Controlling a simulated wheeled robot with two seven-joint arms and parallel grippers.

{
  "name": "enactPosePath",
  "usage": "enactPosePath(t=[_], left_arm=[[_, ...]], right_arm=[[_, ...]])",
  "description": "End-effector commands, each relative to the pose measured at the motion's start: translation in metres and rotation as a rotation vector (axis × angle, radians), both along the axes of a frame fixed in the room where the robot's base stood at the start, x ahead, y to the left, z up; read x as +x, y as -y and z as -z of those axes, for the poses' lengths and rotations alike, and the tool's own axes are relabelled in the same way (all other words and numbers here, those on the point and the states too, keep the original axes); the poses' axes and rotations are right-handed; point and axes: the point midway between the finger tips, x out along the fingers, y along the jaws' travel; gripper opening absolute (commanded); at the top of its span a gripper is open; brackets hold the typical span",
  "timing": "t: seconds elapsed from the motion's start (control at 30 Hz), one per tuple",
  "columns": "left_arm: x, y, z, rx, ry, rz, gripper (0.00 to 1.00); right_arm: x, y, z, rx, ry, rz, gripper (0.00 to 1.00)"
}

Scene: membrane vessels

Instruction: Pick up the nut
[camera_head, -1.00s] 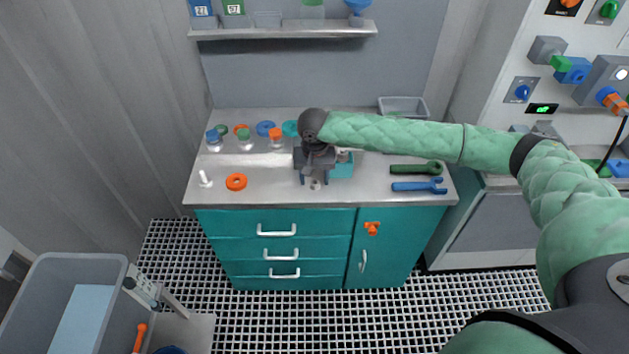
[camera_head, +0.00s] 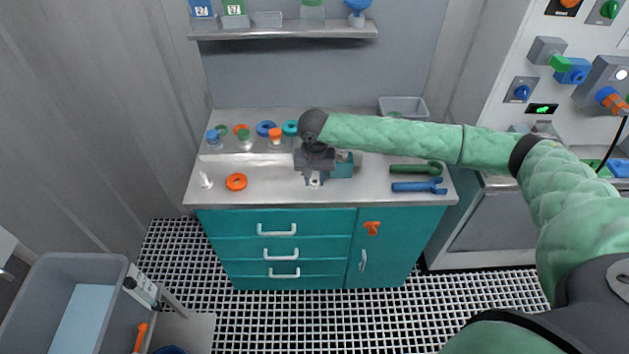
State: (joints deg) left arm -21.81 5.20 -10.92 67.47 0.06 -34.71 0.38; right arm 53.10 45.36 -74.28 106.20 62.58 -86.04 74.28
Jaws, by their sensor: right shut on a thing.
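My right gripper (camera_head: 314,181) reaches in from the right and points down at the worktop, between the orange ring and the wrenches. Its fingers are close together, shut on a small pale grey thing at their tips, which I take to be the nut (camera_head: 315,182). The nut is small and partly hidden by the fingers. It is at or just above the worktop surface; I cannot tell which. My left gripper is not in view.
The worktop (camera_head: 270,190) bears an orange ring (camera_head: 236,182), a white peg (camera_head: 205,180), a teal box (camera_head: 344,166) beside my gripper, a green wrench (camera_head: 415,169) and a blue wrench (camera_head: 418,187). Capped vessels and rings stand behind left. A grey bin (camera_head: 403,107) is at the back right.

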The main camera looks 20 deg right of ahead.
Motion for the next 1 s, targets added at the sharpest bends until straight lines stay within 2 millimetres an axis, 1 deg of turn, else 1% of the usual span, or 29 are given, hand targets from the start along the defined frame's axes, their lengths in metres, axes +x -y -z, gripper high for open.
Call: enactPosePath(t=[0.03,0.07,0.1,0.2,0.4,0.6,0.77,1.0], left_arm=[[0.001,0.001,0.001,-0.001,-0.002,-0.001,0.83],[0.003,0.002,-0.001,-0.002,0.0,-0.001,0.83],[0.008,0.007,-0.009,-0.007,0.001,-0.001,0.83],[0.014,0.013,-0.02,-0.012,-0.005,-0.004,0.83],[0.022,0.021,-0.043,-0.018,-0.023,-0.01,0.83],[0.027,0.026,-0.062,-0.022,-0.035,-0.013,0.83],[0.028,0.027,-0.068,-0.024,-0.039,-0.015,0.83],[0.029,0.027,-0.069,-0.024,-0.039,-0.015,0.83]], right_arm=[[0.001,0.0,-0.003,0.001,0.001,0.0,0.04],[0.001,0.0,-0.006,-0.001,0.002,0.0,0.04],[0.0,0.0,-0.01,0.0,0.002,-0.001,0.04],[0.001,0.0,-0.026,0.001,0.002,-0.001,0.04],[0.001,0.0,-0.061,0.001,0.002,-0.001,0.04],[0.0,0.0,-0.087,0.0,0.002,0.0,0.04],[0.0,0.0,-0.095,0.0,0.001,0.0,0.04],[0.0,0.0,-0.096,0.0,0.0,0.0,0.04]])
